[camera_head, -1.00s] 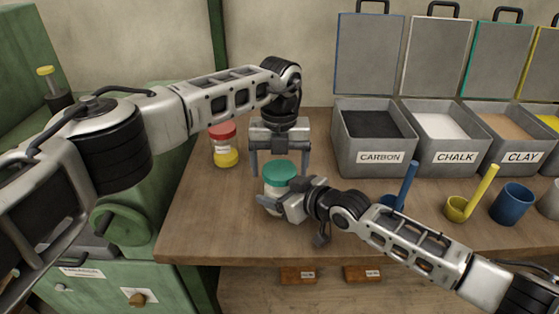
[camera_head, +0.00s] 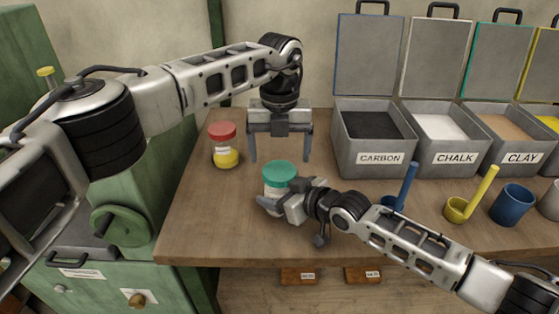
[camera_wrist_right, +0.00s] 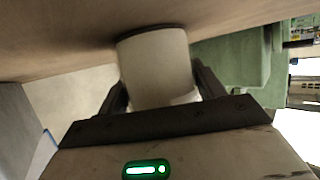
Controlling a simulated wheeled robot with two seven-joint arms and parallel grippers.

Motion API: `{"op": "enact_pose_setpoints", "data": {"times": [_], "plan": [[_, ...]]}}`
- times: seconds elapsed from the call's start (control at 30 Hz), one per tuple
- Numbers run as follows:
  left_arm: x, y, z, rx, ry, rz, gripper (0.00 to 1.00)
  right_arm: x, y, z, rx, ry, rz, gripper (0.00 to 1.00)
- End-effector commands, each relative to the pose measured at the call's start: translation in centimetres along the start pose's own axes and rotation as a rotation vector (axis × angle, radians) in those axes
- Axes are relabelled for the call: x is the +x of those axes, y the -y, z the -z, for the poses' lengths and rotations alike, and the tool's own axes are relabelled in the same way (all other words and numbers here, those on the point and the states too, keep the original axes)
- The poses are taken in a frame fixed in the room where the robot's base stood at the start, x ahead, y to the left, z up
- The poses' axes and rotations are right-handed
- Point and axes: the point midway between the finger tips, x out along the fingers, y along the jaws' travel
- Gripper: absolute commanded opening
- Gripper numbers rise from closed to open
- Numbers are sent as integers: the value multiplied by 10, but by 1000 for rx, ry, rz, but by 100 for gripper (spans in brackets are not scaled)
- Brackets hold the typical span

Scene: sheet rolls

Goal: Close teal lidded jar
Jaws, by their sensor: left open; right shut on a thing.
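The jar (camera_head: 275,196) stands on the bench with its teal lid (camera_head: 279,173) on top, looking level. Whether the lid is fully tight I cannot tell. My right gripper (camera_head: 284,203) is shut on the jar's pale body from the front right. In the right wrist view the jar (camera_wrist_right: 158,68) sits between the two fingers, and its lid does not show. My left gripper (camera_head: 280,157) is open and empty, pointing down, above and behind the lid and apart from it.
A red-lidded jar with yellow contents (camera_head: 225,148) stands to the left. Open bins labelled CARBON (camera_head: 378,157), CHALK (camera_head: 455,158) and CLAY (camera_head: 522,157) line the back right. A blue scoop (camera_head: 407,185), a yellow scoop (camera_head: 458,208) and a blue cup (camera_head: 511,204) stand before them. The front-left bench is clear.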

Motion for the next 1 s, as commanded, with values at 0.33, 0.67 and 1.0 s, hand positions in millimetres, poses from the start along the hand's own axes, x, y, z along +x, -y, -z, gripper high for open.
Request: {"op": "enact_pose_setpoints", "data": {"times": [0.33,0.67,1.0], "plan": [[-4,0,0,0,-1,-1,100,0,0,0,0,-1,0,4],[-13,0,0,0,1,-1,100,0,0,0,0,-1,0,4],[-80,0,0,-2,3,0,100,0,0,0,0,-1,0,4]]}}
